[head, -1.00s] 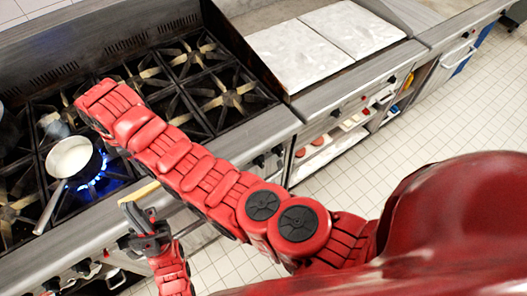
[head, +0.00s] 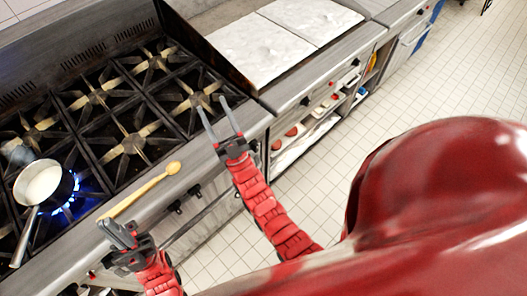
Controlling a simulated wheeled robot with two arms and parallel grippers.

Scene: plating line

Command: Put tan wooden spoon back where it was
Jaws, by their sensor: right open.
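The tan wooden spoon (head: 150,189) shows in the head view over the front ledge of the stove, with its bowl end pointing right and its handle end at my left gripper. My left gripper (head: 115,229) is at the lower left, and its close-set fingers appear shut on the handle end. Whether the spoon also touches the ledge is hard to tell. My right gripper (head: 211,107) is open and empty, its two fingers apart over the right front part of the stove, right of the spoon's bowl.
A saucepan (head: 45,184) with pale contents stands on a lit blue burner at the left, its handle pointing toward the front. Black grates (head: 130,143) cover the stove. Pale slabs (head: 262,50) lie on the counter to the right. Shelves with items sit below it.

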